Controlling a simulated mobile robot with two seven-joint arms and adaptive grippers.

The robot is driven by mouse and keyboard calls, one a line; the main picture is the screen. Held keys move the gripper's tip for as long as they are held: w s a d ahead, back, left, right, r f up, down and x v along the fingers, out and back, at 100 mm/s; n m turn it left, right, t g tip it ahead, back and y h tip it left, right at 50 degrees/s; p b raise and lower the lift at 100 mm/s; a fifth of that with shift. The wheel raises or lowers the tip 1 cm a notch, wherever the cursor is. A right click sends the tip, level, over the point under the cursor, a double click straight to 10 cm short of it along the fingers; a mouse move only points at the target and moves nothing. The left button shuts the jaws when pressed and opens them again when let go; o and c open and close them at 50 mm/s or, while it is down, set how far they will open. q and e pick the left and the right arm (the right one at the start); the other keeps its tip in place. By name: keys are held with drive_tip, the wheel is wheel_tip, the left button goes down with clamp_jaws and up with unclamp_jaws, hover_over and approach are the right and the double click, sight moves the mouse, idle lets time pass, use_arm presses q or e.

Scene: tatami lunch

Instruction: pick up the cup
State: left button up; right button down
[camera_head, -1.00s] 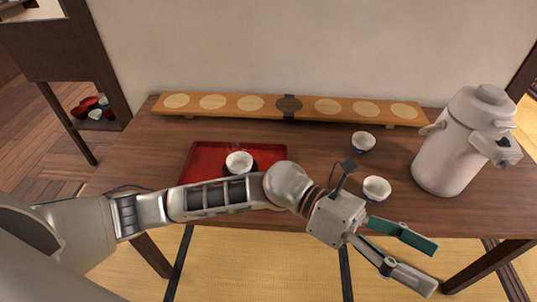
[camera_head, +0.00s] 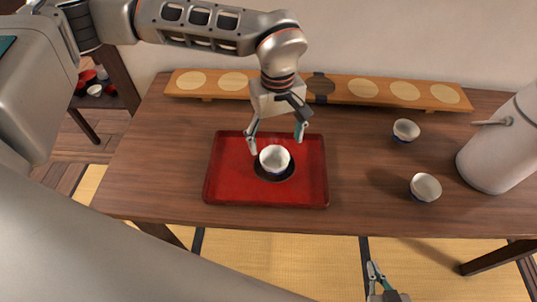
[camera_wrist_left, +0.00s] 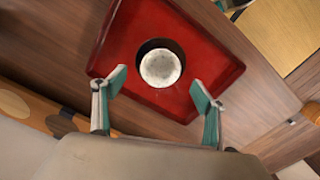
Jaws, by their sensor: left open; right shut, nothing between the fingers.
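A white cup (camera_head: 274,159) with a blue lower part stands upright on a dark saucer (camera_head: 260,174) in the red tray (camera_head: 225,185). In the left wrist view the cup (camera_wrist_left: 161,68) is seen from above, just beyond my fingertips. My left gripper (camera_head: 275,140) is open over the back of the tray, a finger to each side behind the cup. Its two green-padded fingers (camera_wrist_left: 159,90) are apart with nothing between them. My right gripper (camera_head: 376,283) is shut and empty in front of the table, partly cut off by the bottom edge.
Two similar cups stand on the table to the right, one further back (camera_head: 406,130) and one nearer (camera_head: 425,187). A long wooden board (camera_head: 363,89) with round spots lies along the back. The table's left side is clear.

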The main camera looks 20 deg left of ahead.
sight(274, 166)
use_arm(q)
wheel_tip(274, 166, down, 3)
drive_tip(key=shift+w+a+r, duration=0.1)
drive_tip(key=shift+a, duration=0.05)
wheel_tip(274, 166, down, 5)
drive_tip(key=shift+r, duration=0.1)
drive_tip(key=shift+c, duration=0.5)
drive_tip(key=c, duration=1.3)
drive_tip(key=shift+r, duration=0.15)
drive_tip(key=shift+c, duration=0.2)
